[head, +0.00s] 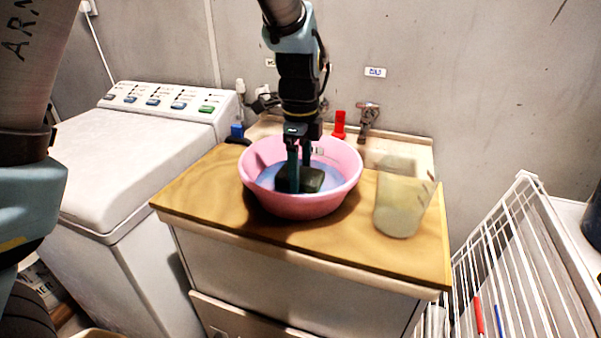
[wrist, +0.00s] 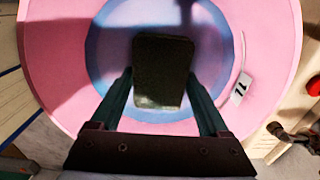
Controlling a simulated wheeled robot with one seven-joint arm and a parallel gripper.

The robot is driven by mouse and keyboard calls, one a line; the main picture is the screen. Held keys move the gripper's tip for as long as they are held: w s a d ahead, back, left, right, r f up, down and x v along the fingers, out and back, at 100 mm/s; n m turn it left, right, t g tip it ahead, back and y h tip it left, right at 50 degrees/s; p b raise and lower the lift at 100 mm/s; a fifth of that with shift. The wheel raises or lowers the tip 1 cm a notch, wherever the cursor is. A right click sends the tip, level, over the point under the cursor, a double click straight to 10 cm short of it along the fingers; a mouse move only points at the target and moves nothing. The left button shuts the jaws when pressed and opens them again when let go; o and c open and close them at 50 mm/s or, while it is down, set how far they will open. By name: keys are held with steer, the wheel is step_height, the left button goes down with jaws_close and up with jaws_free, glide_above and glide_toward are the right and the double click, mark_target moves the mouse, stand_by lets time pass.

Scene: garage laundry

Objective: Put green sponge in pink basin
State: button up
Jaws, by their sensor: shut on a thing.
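The pink basin (head: 303,207) stands on the wooden counter, with a bluish bottom. The wrist view shows its pink wall (wrist: 62,60) around the blue bottom. My gripper (head: 300,182) points down inside the basin. It is shut on the green sponge (head: 313,179), a dark green block that sits low in the basin. In the wrist view the sponge (wrist: 162,75) lies between my two fingers (wrist: 160,100). I cannot tell whether the sponge touches the basin's bottom.
A translucent cup (head: 402,205) stands on the counter (head: 350,245) right of the basin. A tap (head: 368,115) and a red object (head: 340,124) are behind it. A washing machine (head: 130,150) is at left, a white wire rack (head: 510,260) at right. The counter's front left is clear.

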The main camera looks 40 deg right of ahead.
steer(key=shift+a+f, duration=0.1)
steer(key=shift+f, duration=0.55)
steer(key=o, duration=1.3)
step_height(320, 180, up, 12)
steer(key=shift+r+b, duration=0.1)
steer(key=shift+b, duration=0.7)
